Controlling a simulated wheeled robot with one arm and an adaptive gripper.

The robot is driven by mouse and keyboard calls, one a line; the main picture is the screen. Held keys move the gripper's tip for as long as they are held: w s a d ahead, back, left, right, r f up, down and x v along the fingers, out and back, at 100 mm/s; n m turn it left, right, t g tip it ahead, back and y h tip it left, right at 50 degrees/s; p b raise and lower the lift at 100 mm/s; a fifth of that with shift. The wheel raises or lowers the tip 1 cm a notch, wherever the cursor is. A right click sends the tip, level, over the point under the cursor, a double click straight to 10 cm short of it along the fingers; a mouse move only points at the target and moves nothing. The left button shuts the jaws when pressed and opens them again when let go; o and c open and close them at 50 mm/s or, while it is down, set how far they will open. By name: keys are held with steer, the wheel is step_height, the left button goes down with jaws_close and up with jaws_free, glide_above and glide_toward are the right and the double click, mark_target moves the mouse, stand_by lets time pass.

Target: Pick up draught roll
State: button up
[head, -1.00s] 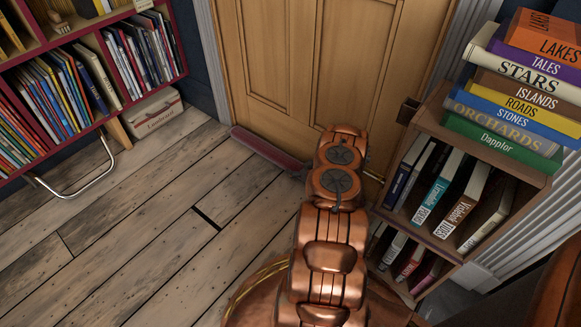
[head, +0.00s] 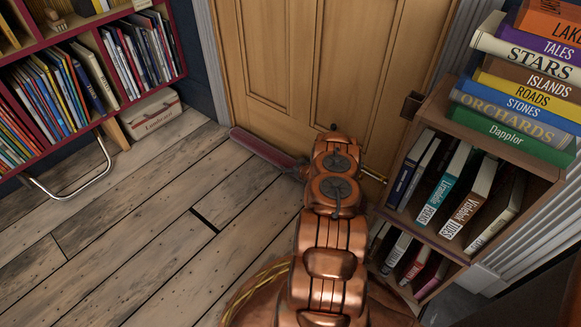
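The draught roll (head: 265,150) is a long, dull red cushion in the head view. It lies along the foot of the wooden door, slanting down to the right, and its right part passes out of sight behind my copper arm. My arm reaches forward to the door, and its far end overlaps the roll. My gripper is hidden behind the arm's last links, so I cannot see its fingers or whether they touch the roll.
The wooden door (head: 285,50) stands straight ahead. A low bookcase (head: 430,232) with a stack of thick books (head: 520,85) is close on the right. A red-edged bookshelf (head: 92,122) and a pale box (head: 150,112) stand left. Plank floor at left is clear.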

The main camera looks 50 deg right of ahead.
steer(key=shift+a, duration=0.15)
steer(key=c, duration=1.5)
